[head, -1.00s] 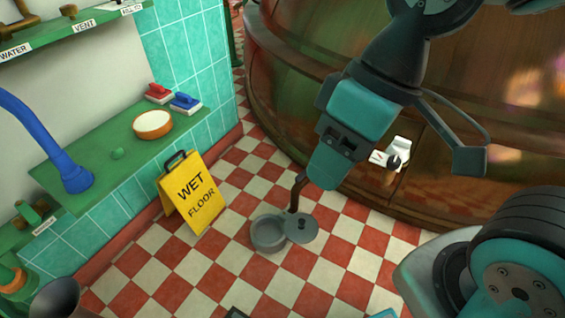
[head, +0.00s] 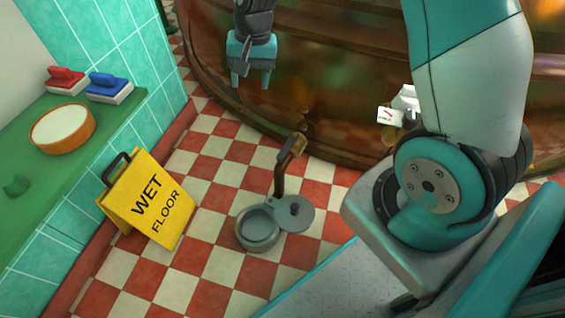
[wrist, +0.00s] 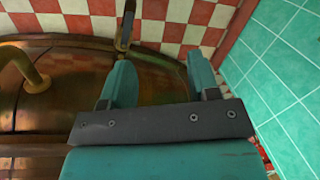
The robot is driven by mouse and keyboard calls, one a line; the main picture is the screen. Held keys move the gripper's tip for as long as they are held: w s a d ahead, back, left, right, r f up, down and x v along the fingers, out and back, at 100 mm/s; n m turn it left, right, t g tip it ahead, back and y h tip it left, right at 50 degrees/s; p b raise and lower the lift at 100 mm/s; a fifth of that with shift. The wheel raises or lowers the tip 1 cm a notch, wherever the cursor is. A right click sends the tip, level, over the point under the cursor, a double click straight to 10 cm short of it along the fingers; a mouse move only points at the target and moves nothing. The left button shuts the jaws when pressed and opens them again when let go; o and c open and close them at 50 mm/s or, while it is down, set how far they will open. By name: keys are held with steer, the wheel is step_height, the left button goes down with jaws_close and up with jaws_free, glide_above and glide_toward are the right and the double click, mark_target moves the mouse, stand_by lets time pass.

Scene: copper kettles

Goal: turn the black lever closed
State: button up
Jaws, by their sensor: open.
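A dark lever-like bar (head: 279,180) with a brass-coloured part at its top stands over a grey round pan on the floor, in front of the copper kettle. In the wrist view the dark bar (wrist: 126,22) shows at the top, beyond the fingertips. A small black piece (head: 411,115) also shows at a brass fitting by a white card on the kettle; I cannot tell its shape. My gripper (head: 250,82) is open and empty, fingers pointing down, left of and behind the bar, apart from it. The wrist view shows its two spread fingers (wrist: 157,80).
The copper kettle (head: 330,95) fills the back. The grey pan (head: 258,236) has its lid open beside it. A yellow wet-floor sign (head: 148,200) stands left. A green shelf (head: 70,170) runs along the tiled wall. A curved brass pipe (wrist: 35,75) shows in the wrist view. Checkered floor between is clear.

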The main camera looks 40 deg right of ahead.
mark_target(283, 152)
steer(key=w+d+f+m+b, duration=0.1)
steer(key=d+f+m+b, duration=0.1)
steer(key=d+f, duration=0.35)
steer(key=w+d+f+m+h+b, duration=0.1)
steer(key=w+d+f+m, duration=0.1)
steer(key=f, duration=0.6)
steer(key=w+d+f+m+b, duration=0.1)
steer(key=d+f+m+b, duration=0.1)
steer(key=d+f, duration=0.35)
steer(key=shift+g, duration=0.3)
steer(key=f+b, duration=0.2)
steer(key=f, duration=0.4)
steer(key=a+f+b, duration=0.1)
steer(key=f+b, duration=0.1)
steer(key=f, duration=0.4)
steer(key=f+b, duration=0.2)
steer(key=f, duration=0.4)
steer(key=shift+a+f+b, duration=0.2)
steer(key=shift+a+b, duration=0.15)
steer(key=shift+b, duration=0.05)
steer(key=shift+s, duration=0.1)
steer(key=shift+c, duration=0.4)
jaws_close()
